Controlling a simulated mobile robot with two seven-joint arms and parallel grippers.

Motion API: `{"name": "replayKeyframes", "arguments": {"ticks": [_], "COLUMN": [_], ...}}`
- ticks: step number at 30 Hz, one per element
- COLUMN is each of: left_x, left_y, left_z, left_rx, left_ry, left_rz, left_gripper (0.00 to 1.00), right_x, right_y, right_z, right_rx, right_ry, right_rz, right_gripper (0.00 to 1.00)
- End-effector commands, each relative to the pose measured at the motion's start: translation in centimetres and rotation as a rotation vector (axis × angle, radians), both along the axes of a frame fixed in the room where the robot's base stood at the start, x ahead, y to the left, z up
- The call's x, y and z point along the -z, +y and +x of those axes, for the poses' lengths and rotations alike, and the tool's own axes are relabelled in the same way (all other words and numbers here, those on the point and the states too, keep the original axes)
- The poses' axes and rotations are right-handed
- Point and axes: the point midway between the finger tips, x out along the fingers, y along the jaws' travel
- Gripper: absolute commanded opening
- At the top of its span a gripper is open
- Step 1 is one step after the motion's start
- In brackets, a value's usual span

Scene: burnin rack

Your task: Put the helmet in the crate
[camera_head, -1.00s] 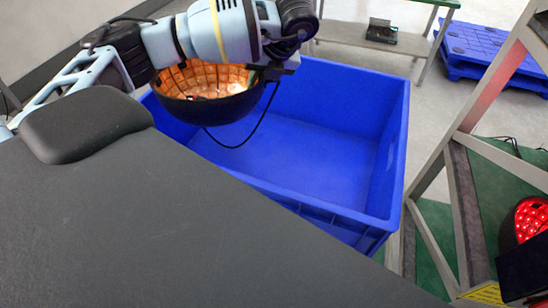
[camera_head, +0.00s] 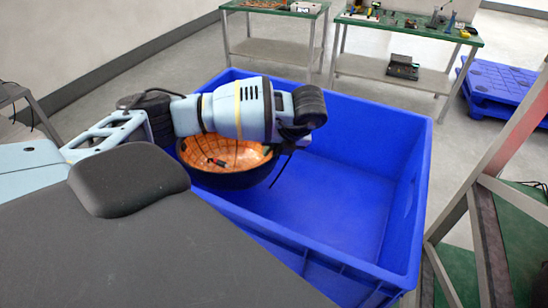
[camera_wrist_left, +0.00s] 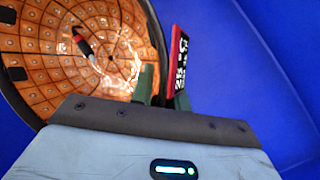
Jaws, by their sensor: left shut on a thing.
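The helmet (camera_head: 225,178) is a dark bowl with an orange, tiled inner side, held open side up under my left arm in the head view. It also shows at the upper left of the left wrist view (camera_wrist_left: 60,60). My left gripper (camera_wrist_left: 160,90) is shut on the helmet's rim; in the head view the wrist hides its fingers. The blue crate (camera_head: 424,190) is open at the top, and the helmet is over its left part. I cannot tell whether the helmet touches the crate's floor or wall. My right gripper is not in view.
Green-topped tables (camera_head: 408,29) with small items stand behind the crate. A blue pallet (camera_head: 500,90) lies at the back right. A metal frame (camera_head: 488,150) stands close to the crate's right side. The crate's middle and right floor is clear.

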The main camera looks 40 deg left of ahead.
Motion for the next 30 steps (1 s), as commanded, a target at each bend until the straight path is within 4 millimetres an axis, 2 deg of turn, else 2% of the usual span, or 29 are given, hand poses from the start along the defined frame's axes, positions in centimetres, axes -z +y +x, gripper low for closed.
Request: {"name": "replayKeyframes", "arguments": {"ticks": [2,9,13,27,28,30], "left_x": [0.2,4.1,5.6,6.2,6.2,6.2], "left_y": [0.0,0.0,0.0,0.0,0.0,0.0], "left_z": [0.0,-0.1,0.0,0.0,0.0,0.0], "left_rx": [0.000,0.000,0.000,0.000,0.000,0.000], "left_ry": [0.001,0.005,0.004,0.002,0.002,0.002], "left_rz": [0.001,0.001,0.001,0.001,0.000,0.000], "left_gripper": [0.00,0.00,0.00,0.00,0.19,0.28], "right_x": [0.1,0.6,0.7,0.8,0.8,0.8], "right_y": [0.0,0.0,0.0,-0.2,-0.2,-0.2], "right_z": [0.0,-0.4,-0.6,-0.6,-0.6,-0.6], "right_rx": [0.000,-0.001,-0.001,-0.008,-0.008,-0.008], "right_ry": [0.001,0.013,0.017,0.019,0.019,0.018], "right_rz": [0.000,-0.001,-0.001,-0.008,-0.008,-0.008], "right_gripper": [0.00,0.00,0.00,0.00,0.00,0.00]}}
